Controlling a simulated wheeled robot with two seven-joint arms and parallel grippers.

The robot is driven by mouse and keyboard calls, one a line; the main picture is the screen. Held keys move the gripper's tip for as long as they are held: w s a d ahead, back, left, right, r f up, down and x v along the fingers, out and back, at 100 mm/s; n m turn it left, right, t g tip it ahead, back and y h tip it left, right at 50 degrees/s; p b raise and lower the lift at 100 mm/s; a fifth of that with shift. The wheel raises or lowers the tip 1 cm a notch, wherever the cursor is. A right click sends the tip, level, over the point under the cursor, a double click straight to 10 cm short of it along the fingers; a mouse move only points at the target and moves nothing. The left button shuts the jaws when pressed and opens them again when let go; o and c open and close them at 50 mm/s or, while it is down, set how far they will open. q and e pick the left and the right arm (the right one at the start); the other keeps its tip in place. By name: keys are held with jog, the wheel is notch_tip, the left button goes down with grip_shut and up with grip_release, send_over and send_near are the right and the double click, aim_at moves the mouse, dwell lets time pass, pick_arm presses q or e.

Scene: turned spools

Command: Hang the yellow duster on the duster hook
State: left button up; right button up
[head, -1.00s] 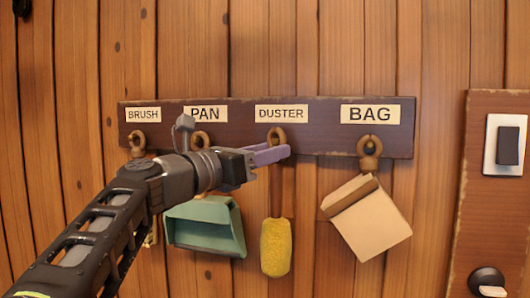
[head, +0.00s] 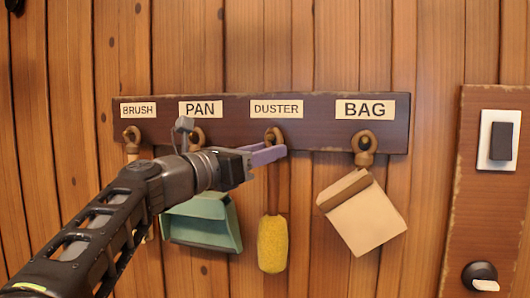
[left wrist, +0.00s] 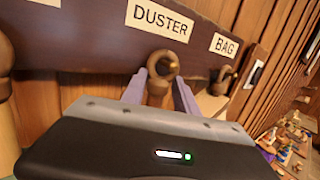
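The yellow duster (head: 272,244) hangs upright under the DUSTER label (head: 276,109), its head down and its thin handle up. The ring at its top (head: 274,135) is at the duster hook and looks to be around it; the hook itself is mostly hidden by the ring. The ring also shows in the left wrist view (left wrist: 163,64). My left gripper (head: 284,152) is just below the ring, its purple fingers one on each side of the handle's top. The fingers look parted, with slight gaps beside the handle. My right gripper is out of view.
On the same dark board (head: 230,105), a green pan (head: 203,224) hangs left of the duster, partly behind my arm, and a beige bag (head: 362,213) hangs tilted to the right. A brush ring (head: 132,138) is at far left. A switch panel (head: 498,140) stands at the right.

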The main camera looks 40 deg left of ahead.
pick_arm(q)
jog(key=o, duration=0.5)
jog(key=shift+s+r, duration=0.1)
jog(key=shift+r, duration=0.05)
jog(key=b+v, duration=0.2)
jog(key=v, duration=0.5)
jog(key=shift+s+d+b, duration=0.15)
jog(key=shift+s+b, duration=0.15)
jog(key=shift+s, duration=0.05)
dwell(0.4)
